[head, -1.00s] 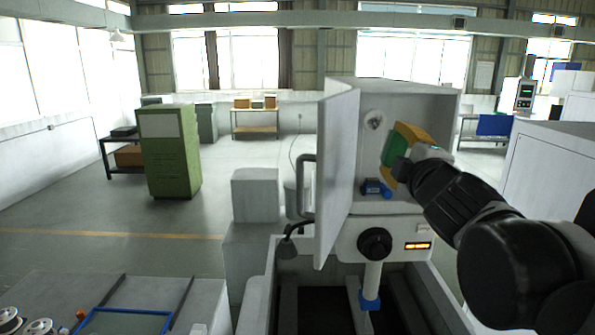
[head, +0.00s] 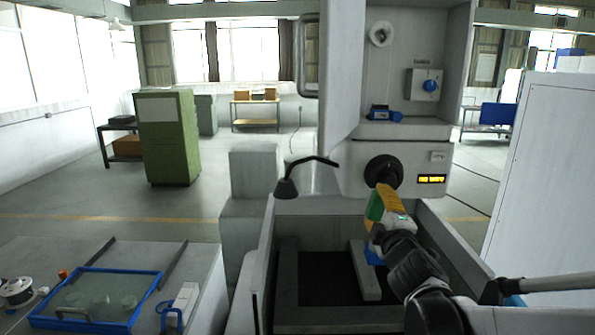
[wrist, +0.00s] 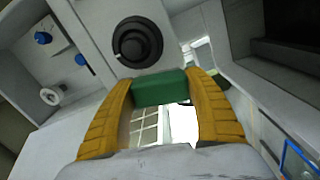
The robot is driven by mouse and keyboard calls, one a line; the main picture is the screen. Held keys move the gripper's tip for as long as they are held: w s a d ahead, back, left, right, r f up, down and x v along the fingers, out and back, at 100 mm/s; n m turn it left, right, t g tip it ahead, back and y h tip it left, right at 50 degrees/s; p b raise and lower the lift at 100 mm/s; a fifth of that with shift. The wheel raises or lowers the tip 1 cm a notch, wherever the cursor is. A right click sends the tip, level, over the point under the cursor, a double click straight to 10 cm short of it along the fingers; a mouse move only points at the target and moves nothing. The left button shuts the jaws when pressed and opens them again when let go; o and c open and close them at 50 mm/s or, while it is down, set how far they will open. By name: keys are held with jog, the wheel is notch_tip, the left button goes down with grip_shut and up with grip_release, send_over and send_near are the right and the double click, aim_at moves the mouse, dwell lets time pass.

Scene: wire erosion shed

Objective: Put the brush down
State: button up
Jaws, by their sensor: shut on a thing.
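My gripper (head: 388,203), with yellow fingers, is shut on a green block (head: 375,206), seemingly the brush. In the wrist view the green block (wrist: 160,87) sits crosswise between the fingertips. No bristles are visible there, and the fingers hide its ends. In the head view my gripper is in front of the machine, just below the black knob (head: 383,171) and over the open tank (head: 258,270). I cannot tell how far the block is from the machine.
A machine shelf holds a small blue item (head: 383,114). A bent black lamp (head: 287,188) stands at the tank's left. A light bar (head: 365,272) lies inside the tank. The left bench (head: 200,270) carries a blue-rimmed tray (head: 135,324) and a wire spool (head: 17,291).

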notch_tip(320, 180, down, 32)
jog(key=b, duration=1.6)
jog(key=shift+s+r, duration=0.2)
jog(key=shift+r, duration=0.05)
jog(key=shift+a, duration=0.1)
